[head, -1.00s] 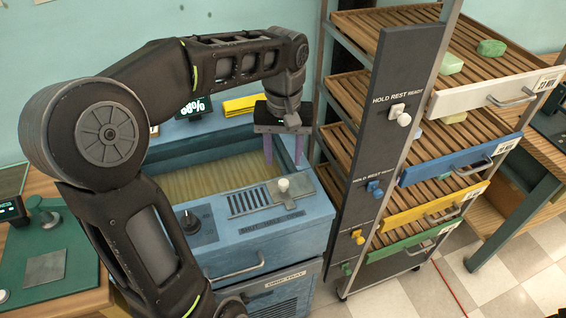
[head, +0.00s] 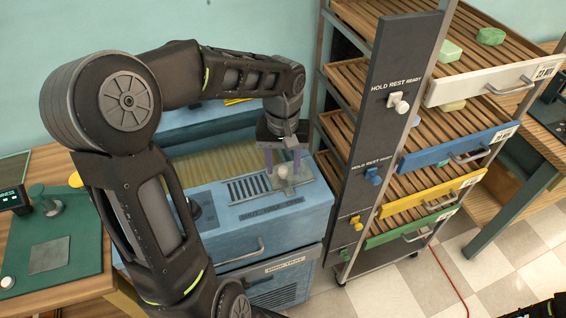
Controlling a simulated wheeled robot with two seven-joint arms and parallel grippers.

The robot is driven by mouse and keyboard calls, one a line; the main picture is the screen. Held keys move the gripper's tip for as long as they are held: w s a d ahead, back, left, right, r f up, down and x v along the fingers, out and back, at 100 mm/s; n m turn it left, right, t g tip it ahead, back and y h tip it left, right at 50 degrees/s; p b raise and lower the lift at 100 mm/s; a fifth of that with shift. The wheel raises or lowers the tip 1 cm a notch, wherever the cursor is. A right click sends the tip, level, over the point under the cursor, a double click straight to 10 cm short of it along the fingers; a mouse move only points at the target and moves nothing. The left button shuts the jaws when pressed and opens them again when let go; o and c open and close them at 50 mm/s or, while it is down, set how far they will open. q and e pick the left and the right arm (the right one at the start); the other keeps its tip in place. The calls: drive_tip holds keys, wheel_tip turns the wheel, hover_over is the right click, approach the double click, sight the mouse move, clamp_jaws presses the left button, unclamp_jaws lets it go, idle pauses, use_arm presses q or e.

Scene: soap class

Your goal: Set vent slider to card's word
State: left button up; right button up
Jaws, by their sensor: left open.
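The vent slider's pale round knob (head: 283,171) stands on a light grey plate (head: 298,186) on top of the blue machine. The plate is beside the dark vent slots (head: 249,190). Lettering that seems to read SHUT, HALF, OPEN runs along the machine's front edge (head: 272,211). My left gripper (head: 283,164) is open and points down, its purple fingers on either side of the knob in this view. I cannot tell whether they touch it. I cannot make out a card's word.
A rack to the right has a dark panel (head: 395,60) marked HOLD, REST, READY with several coloured knobs, and a white-fronted drawer (head: 480,88) holding green soaps. A green mat (head: 60,235) lies on the left bench. My left arm covers part of the machine.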

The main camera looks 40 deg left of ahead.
use_arm(q)
drive_tip(key=shift+f, duration=0.1)
drive_tip(key=shift+c, duration=0.6)
clamp_jaws()
idle(0.8)
